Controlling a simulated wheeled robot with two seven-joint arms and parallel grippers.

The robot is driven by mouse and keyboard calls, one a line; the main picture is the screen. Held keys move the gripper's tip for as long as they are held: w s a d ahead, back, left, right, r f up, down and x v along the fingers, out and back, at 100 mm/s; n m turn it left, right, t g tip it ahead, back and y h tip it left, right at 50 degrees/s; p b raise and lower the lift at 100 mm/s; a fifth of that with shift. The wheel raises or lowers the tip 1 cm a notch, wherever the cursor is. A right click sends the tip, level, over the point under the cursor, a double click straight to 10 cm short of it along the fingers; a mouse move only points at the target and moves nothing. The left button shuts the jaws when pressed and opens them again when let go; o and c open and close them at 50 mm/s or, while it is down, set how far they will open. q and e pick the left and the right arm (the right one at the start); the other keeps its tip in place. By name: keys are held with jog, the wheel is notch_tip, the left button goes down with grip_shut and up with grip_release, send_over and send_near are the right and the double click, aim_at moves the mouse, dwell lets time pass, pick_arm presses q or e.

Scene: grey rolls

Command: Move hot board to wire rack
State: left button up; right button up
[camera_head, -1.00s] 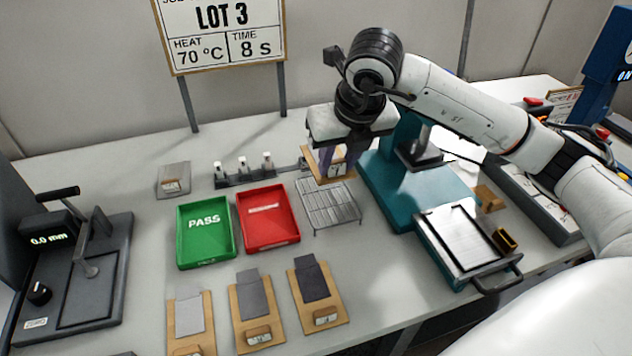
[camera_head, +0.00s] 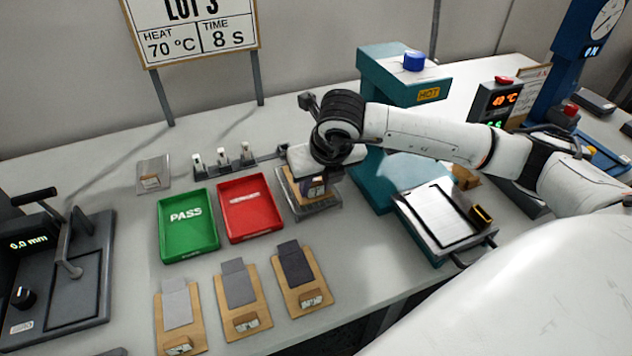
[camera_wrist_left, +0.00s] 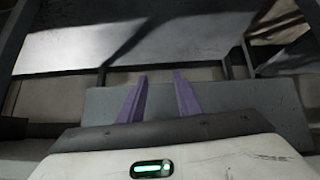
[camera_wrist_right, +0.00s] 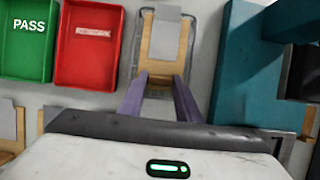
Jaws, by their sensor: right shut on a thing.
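The hot board, tan with a grey swatch, shows in the right wrist view (camera_wrist_right: 160,66); in the head view it is largely hidden under my right wrist (camera_head: 293,190). My right gripper (camera_wrist_right: 158,88) is shut on the near end of the board. The wire rack (camera_head: 326,206) lies on the bench directly below the board; its edge also shows in the right wrist view (camera_wrist_right: 137,48). I cannot tell whether the board touches the rack or is just above it. My left gripper (camera_wrist_left: 160,90) is open and empty, and outside the head view.
A green PASS tray (camera_head: 188,243) and a red tray (camera_head: 250,225) stand left of the rack. The teal press (camera_head: 375,185) stands close on its right. Several tan boards with swatches lie in front, such as one at the right (camera_head: 310,293). A measuring device (camera_head: 60,285) is at far left.

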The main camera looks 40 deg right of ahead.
jog(key=o, duration=1.1)
jog(key=shift+c, duration=0.2)
jog(key=shift+r, duration=0.25)
jog(key=v, duration=1.1)
jog(key=shift+s+r, duration=0.2)
jog(key=shift+r, duration=0.05)
jog(key=shift+a, duration=0.1)
